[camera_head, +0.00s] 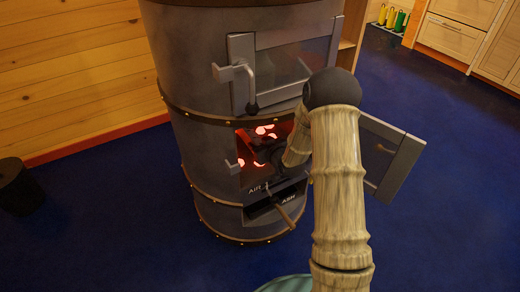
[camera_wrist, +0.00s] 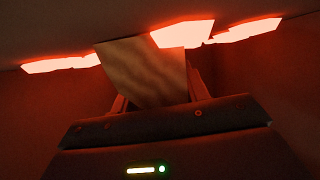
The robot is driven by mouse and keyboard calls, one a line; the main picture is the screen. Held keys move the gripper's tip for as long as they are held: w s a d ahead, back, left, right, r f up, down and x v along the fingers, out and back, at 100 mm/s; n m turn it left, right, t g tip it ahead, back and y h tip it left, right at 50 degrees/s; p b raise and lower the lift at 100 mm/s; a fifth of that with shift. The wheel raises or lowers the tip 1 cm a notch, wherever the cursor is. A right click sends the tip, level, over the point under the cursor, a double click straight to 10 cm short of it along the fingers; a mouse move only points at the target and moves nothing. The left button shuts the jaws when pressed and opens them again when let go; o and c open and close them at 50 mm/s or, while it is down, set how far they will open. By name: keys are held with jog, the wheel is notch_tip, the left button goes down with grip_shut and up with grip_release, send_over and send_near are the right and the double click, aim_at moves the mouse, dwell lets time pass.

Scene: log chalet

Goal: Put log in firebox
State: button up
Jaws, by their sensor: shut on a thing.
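The firebox (camera_head: 246,150) is the open lower chamber of the grey round stove, with glowing red-orange embers inside. Its glazed door (camera_head: 396,158) stands swung open to the right. My arm reaches in through the opening, and my gripper is mostly hidden there by my own arm in the head view. In the wrist view my gripper (camera_wrist: 158,92) is shut on the log (camera_wrist: 142,68), a pale brown, wood-grained block held between the two fingers. The log is inside the red-lit firebox, with glowing patches (camera_wrist: 183,33) behind and beside it. I cannot tell whether it touches anything there.
Above the opening is a shut upper glass door (camera_head: 292,65) with a handle. Below it are plates marked AIR and ASH (camera_head: 288,198), with a lever sticking out. A dark bin (camera_head: 20,188) stands at left. The blue floor around the stove is mostly clear.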

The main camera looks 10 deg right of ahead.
jog(key=o, duration=1.2)
jog(key=shift+f, duration=0.1)
jog(key=shift+s+d+r+p, duration=0.2)
jog(key=shift+s+r+p, duration=0.15)
jog(key=shift+s+p, duration=0.15)
jog(key=p+v, duration=0.3)
jog(key=v, duration=0.8)
jog(key=shift+a+p, duration=0.1)
jog(key=shift+p, duration=0.25)
